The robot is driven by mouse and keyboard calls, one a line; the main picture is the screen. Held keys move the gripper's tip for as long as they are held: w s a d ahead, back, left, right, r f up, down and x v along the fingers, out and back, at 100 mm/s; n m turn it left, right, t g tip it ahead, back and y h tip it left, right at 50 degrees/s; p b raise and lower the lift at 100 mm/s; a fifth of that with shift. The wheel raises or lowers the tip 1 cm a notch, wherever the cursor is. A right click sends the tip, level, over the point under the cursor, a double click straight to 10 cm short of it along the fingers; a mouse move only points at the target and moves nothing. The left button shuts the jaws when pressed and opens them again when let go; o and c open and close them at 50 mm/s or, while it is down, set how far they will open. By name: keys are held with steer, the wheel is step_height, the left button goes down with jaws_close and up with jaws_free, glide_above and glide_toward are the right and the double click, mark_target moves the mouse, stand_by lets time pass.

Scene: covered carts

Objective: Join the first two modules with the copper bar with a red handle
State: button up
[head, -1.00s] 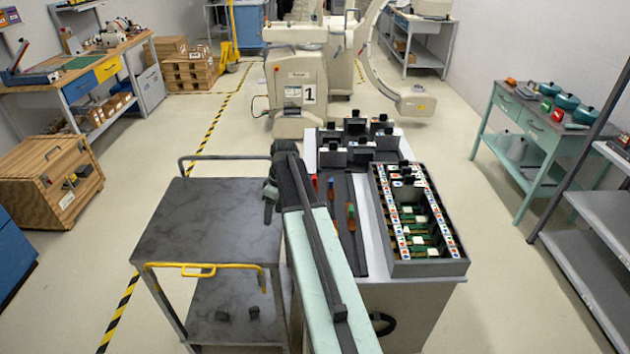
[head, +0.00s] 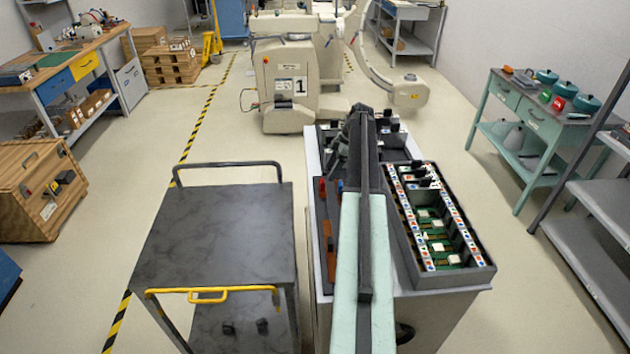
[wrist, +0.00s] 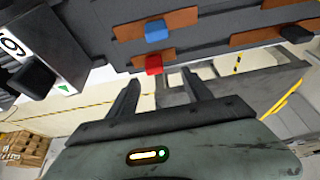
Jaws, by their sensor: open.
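My gripper (wrist: 161,92) is open and empty in the wrist view, its two dark fingers pointing at the edge of a dark tray (wrist: 100,30). The red handle (wrist: 154,64) is just beyond the fingertips, near the tray edge, with a copper-coloured strip beside it. A blue handle (wrist: 156,32) lies farther in on another copper strip (wrist: 182,20). In the head view the red handle (head: 322,186) and blue handle (head: 340,186) show left of my arm, which hides much of the tray. Black and white modules (head: 393,128) at the cart's far end are partly hidden.
A dark box (head: 484,277) with green boards and marked rails sits on the right of the covered cart. A grey trolley (head: 215,235) with a yellow handle stands to the left.

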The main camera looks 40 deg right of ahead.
mark_target(323, 181)
steer(key=b+x, duration=0.5)
steer(key=w+b+x, duration=0.1)
steer(key=b+x, duration=0.1)
steer(key=x, duration=0.1)
steer(key=shift+d+b, duration=0.2)
steer(key=shift+b, duration=0.1)
steer(key=shift+r, duration=0.2)
jaws_close()
step_height(323, 181, up, 10)
steer(key=p, duration=1)
steer(key=shift+r+p, duration=0.1)
steer(key=shift+p, duration=0.2)
